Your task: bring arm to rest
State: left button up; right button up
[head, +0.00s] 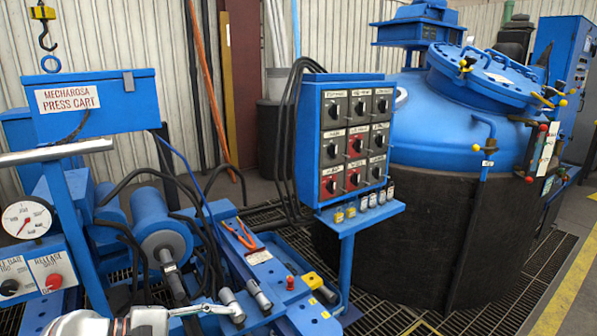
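My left gripper (222,312) is at the bottom edge of the head view, left of centre. Its silver wrist is cut off by the frame and its thin linkage points right, over the front of the blue press cart. It is seen from the side, so I cannot tell whether its fingers are open or shut, or whether they touch the grey cylindrical parts beside them.
The blue press cart (98,108), with a gauge (27,220) and orange-handled pliers (240,234), fills the left. A blue switch panel (310,150) on a post stands at the centre. The large furnace (400,215) stands right. Grated floor (525,285) is clear at lower right.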

pick_arm(q)
jog(key=s+d+r+n+t+h+p, duration=0.3)
jog(key=s+d+r+n+t, duration=0.15)
jog(key=n, duration=1.15)
jog(key=s+a+f+m+y+p, duration=0.3)
jog(key=s+f+m+y, duration=0.3)
jog(key=s+f+m, duration=0.4)
jog(key=s+a+f+m+y+p, duration=0.3)
jog(key=s+f+m, duration=0.8)
jog(key=m, duration=1.2)
jog(key=a+f+y, duration=0.2)
jog(key=y, duration=0.1)
jog(key=shift+a+y, duration=0.3)
jog(key=shift+a, duration=0.05)
pick_arm(e)
jog(key=shift+m+g, duration=0.4)
jog(key=shift+g, duration=0.1)
jog(key=s, duration=0.1)
jog(key=s+r, duration=0.1)
jog(key=s, duration=0.2)
jog(key=shift+r, duration=0.3)
jog(key=shift+w, duration=0.1)
